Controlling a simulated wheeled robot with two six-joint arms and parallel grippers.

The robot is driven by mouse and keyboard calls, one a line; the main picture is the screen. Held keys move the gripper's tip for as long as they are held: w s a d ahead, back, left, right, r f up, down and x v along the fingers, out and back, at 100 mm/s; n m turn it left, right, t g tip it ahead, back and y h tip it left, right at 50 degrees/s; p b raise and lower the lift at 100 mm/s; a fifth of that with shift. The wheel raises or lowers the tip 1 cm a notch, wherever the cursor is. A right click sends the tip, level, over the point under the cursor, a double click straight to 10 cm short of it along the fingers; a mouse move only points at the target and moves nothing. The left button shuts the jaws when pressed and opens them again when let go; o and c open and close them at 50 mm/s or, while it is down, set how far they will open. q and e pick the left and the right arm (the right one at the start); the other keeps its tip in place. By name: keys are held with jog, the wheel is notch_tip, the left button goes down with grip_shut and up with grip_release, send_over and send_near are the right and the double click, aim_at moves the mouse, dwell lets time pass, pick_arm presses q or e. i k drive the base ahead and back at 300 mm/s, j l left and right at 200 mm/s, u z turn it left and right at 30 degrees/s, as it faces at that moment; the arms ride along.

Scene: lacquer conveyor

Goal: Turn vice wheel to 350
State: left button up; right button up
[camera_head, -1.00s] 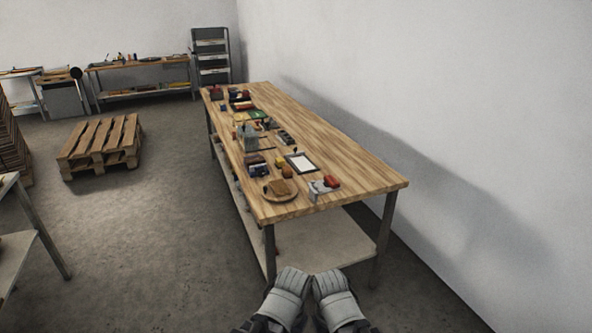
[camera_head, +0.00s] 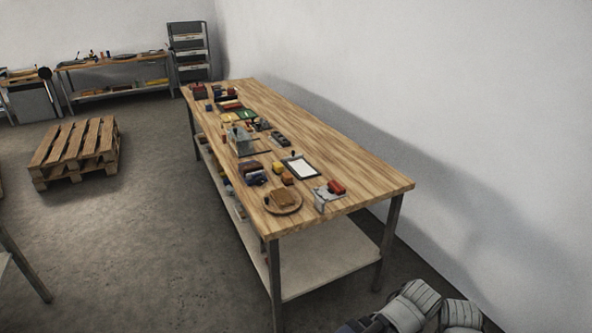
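No vice wheel can be made out for sure at this distance. A small grey-green block-like fixture (camera_head: 242,141) stands on the left half of the long wooden table (camera_head: 345,165). A grey and red item (camera_head: 328,197) sits at the table's near edge. Either may be a vice, but I cannot tell. My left gripper (camera_head: 418,300) and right gripper (camera_head: 462,312) are side by side at the bottom right, low and away from the table top. Their fingertips cannot be made out.
Small items crowd the table's left side, among them a round board (camera_head: 271,209) and a framed white sheet (camera_head: 300,168). The table's right side is bare. A white wall (camera_head: 480,120) runs along the right. A pallet (camera_head: 75,150) lies on the open floor at left.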

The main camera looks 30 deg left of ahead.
aim_at(260, 180)
jog(key=i+j+z, duration=0.1)
jog(key=j+z, duration=0.35)
jog(key=j, duration=0.8)
jog(key=j+z, duration=0.45)
jog(key=j, duration=0.75)
jog(key=k+j, duration=0.1)
jog(key=j, duration=1.35)
jog(key=k+j, duration=0.15)
jog(key=j, duration=1.3)
jog(key=k+z, duration=0.05)
